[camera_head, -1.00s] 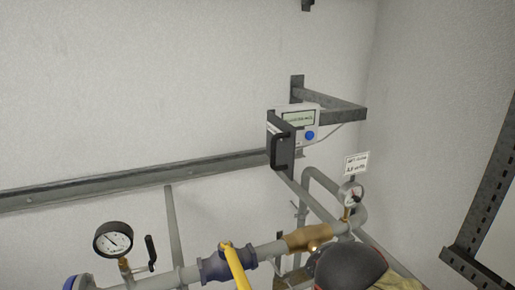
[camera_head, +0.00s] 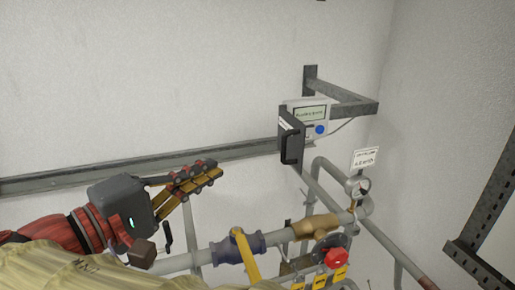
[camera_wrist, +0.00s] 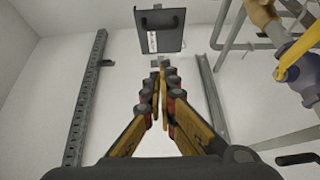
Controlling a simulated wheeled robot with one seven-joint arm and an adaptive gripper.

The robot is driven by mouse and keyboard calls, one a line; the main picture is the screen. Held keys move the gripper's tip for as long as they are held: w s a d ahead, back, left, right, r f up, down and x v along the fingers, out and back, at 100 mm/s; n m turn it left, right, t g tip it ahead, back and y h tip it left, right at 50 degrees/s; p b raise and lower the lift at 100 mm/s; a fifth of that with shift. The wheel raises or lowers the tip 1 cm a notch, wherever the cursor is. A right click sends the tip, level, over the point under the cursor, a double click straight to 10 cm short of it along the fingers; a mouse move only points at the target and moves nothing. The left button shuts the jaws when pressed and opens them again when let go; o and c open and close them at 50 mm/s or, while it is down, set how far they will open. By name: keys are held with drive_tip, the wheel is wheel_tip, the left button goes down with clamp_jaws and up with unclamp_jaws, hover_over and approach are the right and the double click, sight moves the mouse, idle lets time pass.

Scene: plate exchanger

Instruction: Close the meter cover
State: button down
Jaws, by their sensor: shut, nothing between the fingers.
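The meter (camera_head: 312,115) is a light grey box with a display and a blue button, mounted on a wall bracket. Its dark cover (camera_head: 291,138), with a black handle, stands swung open at the meter's left side, so the display shows. In the wrist view the cover (camera_wrist: 160,32) is at the top centre, beyond my fingertips, with its handle at the upper edge. My gripper (camera_head: 215,170) is shut and empty, left of the cover and apart from it. In the wrist view my gripper (camera_wrist: 163,68) points towards the cover's lower edge.
A steel bracket arm (camera_head: 345,105) holds the meter. Below run pipes with a blue valve body (camera_head: 240,247), a yellow lever (camera_head: 246,258), a red knob (camera_head: 335,258) and a gauge (camera_head: 357,187). A wall rail (camera_head: 130,169) passes behind my gripper. The wall above is clear.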

sight(285, 139)
drive_tip(key=s+d+p+x, duration=0.1)
drive_tip(key=d+x, duration=0.1)
drive_tip(key=x, duration=1)
drive_tip(key=shift+d, duration=0.25)
drive_tip(key=shift+s, duration=0.15)
